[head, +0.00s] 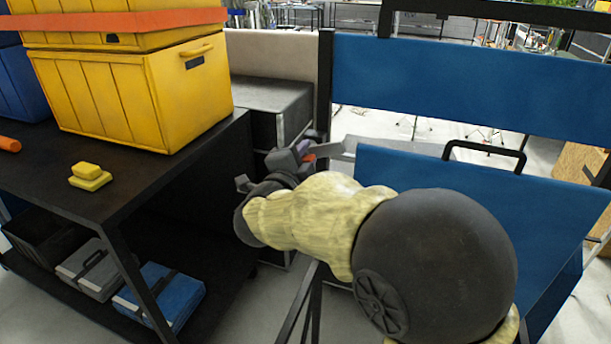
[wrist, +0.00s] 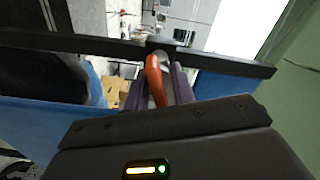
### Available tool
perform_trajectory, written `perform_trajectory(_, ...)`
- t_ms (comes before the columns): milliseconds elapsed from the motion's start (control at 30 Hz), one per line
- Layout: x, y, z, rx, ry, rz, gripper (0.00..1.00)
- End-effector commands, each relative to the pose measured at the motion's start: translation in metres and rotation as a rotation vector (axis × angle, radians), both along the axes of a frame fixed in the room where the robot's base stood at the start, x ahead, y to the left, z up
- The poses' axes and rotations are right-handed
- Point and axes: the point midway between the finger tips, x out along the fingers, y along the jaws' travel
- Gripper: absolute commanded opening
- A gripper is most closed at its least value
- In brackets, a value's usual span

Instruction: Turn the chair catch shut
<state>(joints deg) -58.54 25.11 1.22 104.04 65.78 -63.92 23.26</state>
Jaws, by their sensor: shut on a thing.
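The chair catch shows in the wrist view as an orange lever (wrist: 155,80) with a grey metal pivot end at a dark frame bar. My gripper (wrist: 158,88) has its two purple fingers on either side of the lever and is shut on it. In the head view my gripper (head: 304,152) is beside the dark upright post at the blue panels. Only a small orange-red bit of the catch (head: 309,157) shows there. My arm hides part of the area below, and the lever's lower end is hidden by my gripper in the wrist view.
A black shelf cart (head: 130,205) with yellow crates (head: 130,95) and a small yellow block (head: 89,177) stands to the left. Blue panels (head: 470,80) stand on the right, with a black handle (head: 485,150). A grey cabinet (head: 270,95) stands behind.

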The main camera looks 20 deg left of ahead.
Motion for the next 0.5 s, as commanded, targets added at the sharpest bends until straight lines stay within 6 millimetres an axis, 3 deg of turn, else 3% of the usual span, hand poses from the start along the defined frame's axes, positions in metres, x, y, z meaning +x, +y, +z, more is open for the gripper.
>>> perform_trajectory(33, 0.0002, -0.0007, -0.0081, 0.044, 0.002, -0.001, 0.00)
perform_trajectory(500, 0.0002, -0.0008, -0.0060, 0.341, 0.029, 0.000, 0.00)
